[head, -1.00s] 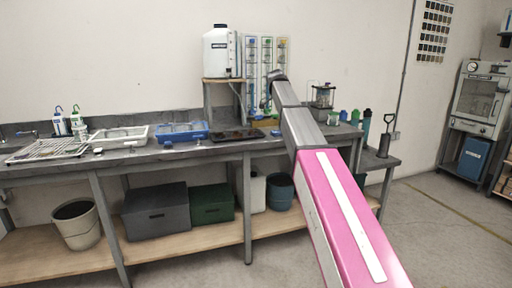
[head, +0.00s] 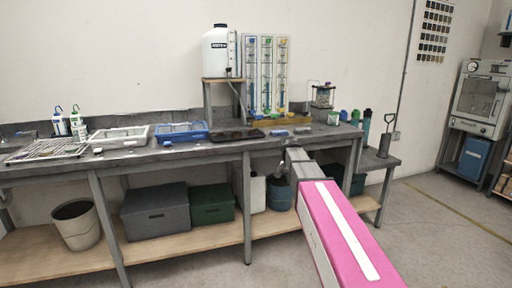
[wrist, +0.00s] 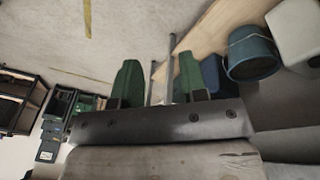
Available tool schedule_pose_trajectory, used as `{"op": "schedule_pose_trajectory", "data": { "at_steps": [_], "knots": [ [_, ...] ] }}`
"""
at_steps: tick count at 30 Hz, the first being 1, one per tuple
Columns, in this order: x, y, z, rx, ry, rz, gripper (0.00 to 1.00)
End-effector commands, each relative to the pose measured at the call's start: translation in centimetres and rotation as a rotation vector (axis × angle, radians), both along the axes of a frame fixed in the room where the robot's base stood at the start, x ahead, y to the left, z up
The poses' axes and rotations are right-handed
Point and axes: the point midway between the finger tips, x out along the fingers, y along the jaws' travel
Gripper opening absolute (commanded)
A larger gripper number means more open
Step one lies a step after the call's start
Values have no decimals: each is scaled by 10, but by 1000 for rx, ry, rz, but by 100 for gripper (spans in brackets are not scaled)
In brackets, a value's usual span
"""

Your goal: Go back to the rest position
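My gripper (wrist: 158,68) shows in the wrist view as two green fingers standing well apart with nothing held between them. In the head view my pink and grey arm reaches down in front of the bench, and its end is low by the bench's front edge; the fingers cannot be made out there. The lever frame (head: 267,78), a pale panel with coloured parts on a wooden base, stands upright on the bench, apart from my arm and in full view.
The grey bench (head: 220,148) runs across the scene with trays on top. A bucket (head: 279,193) and a white canister (head: 257,192) stand on the lower shelf close to my arm; the bucket also shows in the wrist view (wrist: 252,55). Open floor lies to the right.

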Motion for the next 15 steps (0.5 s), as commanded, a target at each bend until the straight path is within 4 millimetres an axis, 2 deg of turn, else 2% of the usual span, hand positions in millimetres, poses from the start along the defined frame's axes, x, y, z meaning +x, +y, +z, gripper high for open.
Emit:
{"op": "schedule_pose_trajectory", "data": {
  "at_steps": [1, 6, 15],
  "knots": [
    [-24, -3, -23, 13, 19, 44, 39],
    [-77, -8, -82, 54, 61, 204, 39],
    [-177, -13, -164, 133, 112, 466, 39]
  ]
}}
